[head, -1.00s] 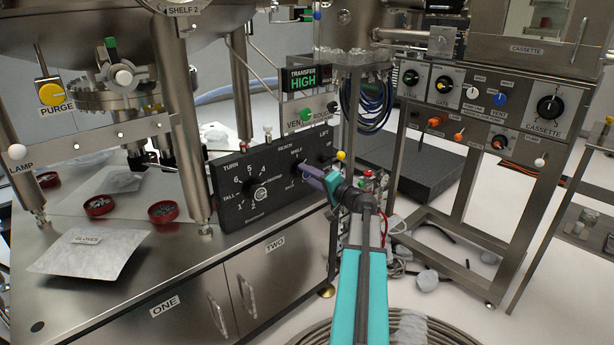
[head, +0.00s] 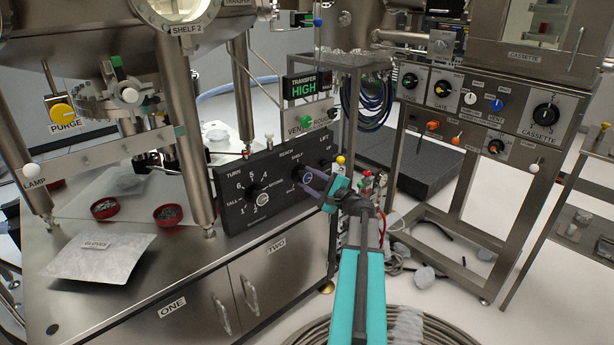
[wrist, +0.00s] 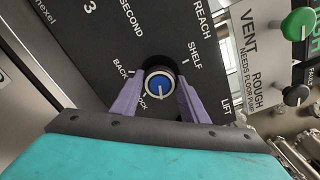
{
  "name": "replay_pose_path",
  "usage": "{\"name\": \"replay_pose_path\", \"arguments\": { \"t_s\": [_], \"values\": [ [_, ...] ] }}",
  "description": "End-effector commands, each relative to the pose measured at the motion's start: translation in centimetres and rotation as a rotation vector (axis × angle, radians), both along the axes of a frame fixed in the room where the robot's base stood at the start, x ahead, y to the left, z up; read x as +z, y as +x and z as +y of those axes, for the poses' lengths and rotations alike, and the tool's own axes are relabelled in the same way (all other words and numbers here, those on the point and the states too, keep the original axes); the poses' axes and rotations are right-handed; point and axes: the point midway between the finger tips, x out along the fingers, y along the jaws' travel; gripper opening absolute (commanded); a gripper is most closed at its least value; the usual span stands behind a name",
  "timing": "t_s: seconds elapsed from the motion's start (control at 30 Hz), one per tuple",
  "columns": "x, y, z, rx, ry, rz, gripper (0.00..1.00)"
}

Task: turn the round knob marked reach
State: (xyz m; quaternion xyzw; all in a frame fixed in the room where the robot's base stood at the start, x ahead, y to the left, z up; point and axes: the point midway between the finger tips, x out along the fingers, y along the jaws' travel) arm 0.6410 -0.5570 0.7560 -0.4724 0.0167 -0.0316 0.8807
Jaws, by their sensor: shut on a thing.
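The reach knob (wrist: 158,86) is round, with a dark skirt and a blue cap bearing a white line. It sits on a black panel (head: 230,213) under the word REACH, with SHELF, BACK and a partly covered third label around it. My gripper (wrist: 158,92) has purple fingers shut on the knob, one on each side. In the head view my gripper (head: 308,178) reaches the panel's right part from the front, and the fingers partly cover the knob.
A numbered dial (head: 262,198) labelled TURN is left of the knob. The LIFT knob (head: 324,163) is close on the right. A yellow-topped part (head: 341,160) and small coloured fittings stand by the panel's right end. A GLOVES packet (head: 100,257) lies on the bench.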

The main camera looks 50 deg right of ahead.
Motion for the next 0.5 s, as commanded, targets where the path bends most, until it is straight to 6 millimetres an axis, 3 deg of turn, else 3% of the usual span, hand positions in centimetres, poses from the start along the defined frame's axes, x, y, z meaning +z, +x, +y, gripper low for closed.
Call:
{"name": "replay_pose_path", "arguments": {
  "t_s": [0.03, 0.5],
  "values": [
    [0.66, 0.23, 0.05, 0.003, 0.046, -0.008, 0.18],
    [0.72, 0.19, -0.09, 0.002, 0.477, -0.038, 0.18]
  ]
}}
